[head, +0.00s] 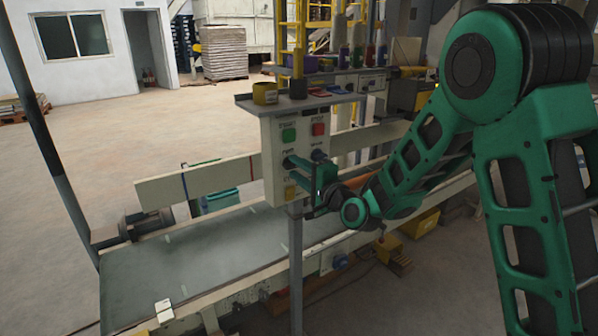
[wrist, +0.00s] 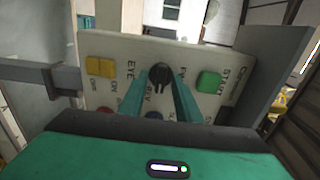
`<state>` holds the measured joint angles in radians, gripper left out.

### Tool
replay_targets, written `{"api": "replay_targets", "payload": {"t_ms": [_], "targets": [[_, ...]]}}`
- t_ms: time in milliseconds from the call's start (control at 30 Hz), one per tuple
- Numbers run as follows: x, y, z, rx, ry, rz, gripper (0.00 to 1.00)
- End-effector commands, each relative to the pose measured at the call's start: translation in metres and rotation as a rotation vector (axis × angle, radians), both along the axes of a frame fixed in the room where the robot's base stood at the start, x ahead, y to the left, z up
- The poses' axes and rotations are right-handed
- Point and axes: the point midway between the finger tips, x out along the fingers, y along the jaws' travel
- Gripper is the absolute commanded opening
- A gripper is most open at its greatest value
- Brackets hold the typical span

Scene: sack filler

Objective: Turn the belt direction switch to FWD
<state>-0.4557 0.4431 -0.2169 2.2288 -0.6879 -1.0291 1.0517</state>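The belt direction switch is a black knob (wrist: 159,74) on a pale control panel (wrist: 125,60). In the wrist view lettering that looks like FW is on its right and REV at its lower left. I cannot tell clearly which mark it points to. My gripper (wrist: 161,76) has its two teal fingers on either side of the knob, with the fingertips close to the panel and a thin gap seeming to show beside it.
A green START button (wrist: 208,82) and a yellow EYE switch (wrist: 100,67) flank the knob. A red button (head: 319,129) is higher on the box. A post and the conveyor belt (head: 190,258) lie below.

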Motion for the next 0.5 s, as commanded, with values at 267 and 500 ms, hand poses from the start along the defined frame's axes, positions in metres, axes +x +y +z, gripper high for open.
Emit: {"api": "replay_targets", "payload": {"t_ms": [267, 500], "targets": [[-0.0002, 0.0, -0.0001, 0.0, 0.0, 0.0, 0.0], [0.0003, -0.0029, -0.0006, -0.005, -0.002, -0.002, 0.0]]}}
